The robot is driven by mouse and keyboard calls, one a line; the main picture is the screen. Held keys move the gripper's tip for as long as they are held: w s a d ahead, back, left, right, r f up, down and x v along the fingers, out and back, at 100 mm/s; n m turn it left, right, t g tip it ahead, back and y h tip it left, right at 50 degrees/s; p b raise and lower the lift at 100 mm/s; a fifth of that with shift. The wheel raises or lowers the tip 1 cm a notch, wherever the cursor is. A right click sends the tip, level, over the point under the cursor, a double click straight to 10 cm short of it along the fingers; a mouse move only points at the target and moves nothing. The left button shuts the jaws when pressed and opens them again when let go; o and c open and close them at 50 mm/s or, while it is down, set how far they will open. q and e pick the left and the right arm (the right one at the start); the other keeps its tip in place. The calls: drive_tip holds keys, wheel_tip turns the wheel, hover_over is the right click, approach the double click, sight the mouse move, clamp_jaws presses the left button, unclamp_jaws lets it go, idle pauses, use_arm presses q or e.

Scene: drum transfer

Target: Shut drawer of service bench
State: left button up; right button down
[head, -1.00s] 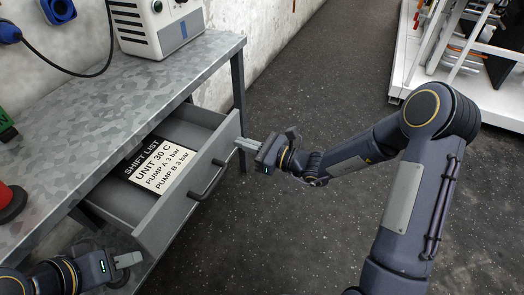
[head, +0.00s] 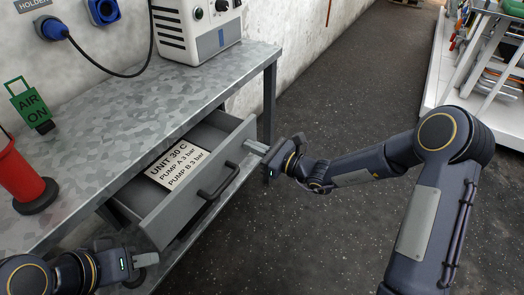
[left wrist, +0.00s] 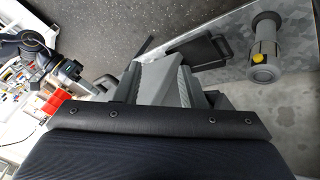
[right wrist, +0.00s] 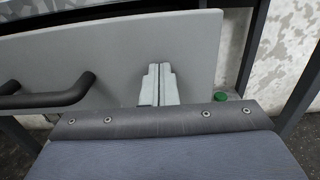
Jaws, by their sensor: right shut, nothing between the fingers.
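The service bench (head: 150,110) has a grey drawer (head: 178,218) standing partly open, with a black bar handle (head: 220,181) on its front. A sign reading "UNIT 30 C" (head: 178,164) lies inside, its upper part hidden under the bench top. My right gripper (head: 256,147) is shut and empty. Its fingertips are at the far end of the drawer front, right of the handle; the right wrist view shows them against the front panel (right wrist: 120,55). My left gripper (head: 147,259) is low by the drawer's near corner, apart from the handle; its jaw opening is unclear.
A white rack (head: 480,75) stands at the right. The dark floor (head: 340,110) between is clear.

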drive_tip(key=b+x, duration=0.1)
drive_tip(key=x, duration=0.9)
drive_tip(key=shift+w+a, duration=0.2)
drive_tip(key=shift+a, duration=0.15)
drive_tip(key=shift+w+a, duration=0.15)
drive_tip(key=shift+r, duration=0.15)
drive_tip(key=shift+a+r, duration=0.1)
